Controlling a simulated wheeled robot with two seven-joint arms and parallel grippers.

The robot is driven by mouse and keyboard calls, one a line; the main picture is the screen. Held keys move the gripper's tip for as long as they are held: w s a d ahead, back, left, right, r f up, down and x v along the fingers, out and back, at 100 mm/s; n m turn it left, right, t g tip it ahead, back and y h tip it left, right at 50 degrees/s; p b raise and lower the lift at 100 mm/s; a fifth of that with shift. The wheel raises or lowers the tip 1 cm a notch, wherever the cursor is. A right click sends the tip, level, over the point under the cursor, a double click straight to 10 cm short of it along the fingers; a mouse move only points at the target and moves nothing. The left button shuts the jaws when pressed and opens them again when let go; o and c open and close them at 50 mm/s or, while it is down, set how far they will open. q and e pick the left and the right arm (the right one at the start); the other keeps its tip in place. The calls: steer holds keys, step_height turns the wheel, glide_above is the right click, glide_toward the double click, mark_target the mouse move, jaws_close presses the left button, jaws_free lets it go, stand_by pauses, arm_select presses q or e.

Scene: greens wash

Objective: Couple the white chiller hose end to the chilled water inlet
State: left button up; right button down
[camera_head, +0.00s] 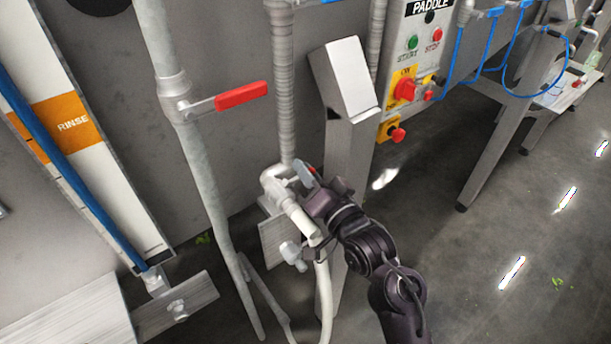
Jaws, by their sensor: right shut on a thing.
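The white chiller hose (325,295) rises from the floor to its pale end (302,222) in the middle of the view. My right gripper (315,198) is shut on the hose end, reaching in from the lower right. The hose end is tilted and points up and left at a pale elbow fitting (276,178) at the foot of a ribbed vertical pipe, which looks like the chilled water inlet. The end and the fitting look lined up and very close; I cannot tell whether they are joined. The dark fingers hide part of the hose end. My left gripper is not in view.
A grey pipe with a red lever (241,96) stands left of the fitting. A steel post (346,120) rises close behind my right gripper. A control panel (413,60) with buttons is at upper right. A RINSE-labelled channel (70,125) is at left. Open floor lies at right.

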stand_by(0.4)
steer(key=c, duration=1.4)
jaws_free()
steer(key=shift+s+d+f, duration=0.15)
steer(key=shift+s, duration=0.05)
steer(key=b+v, duration=0.3)
steer(key=v, duration=0.4)
steer(key=shift+s, duration=0.2)
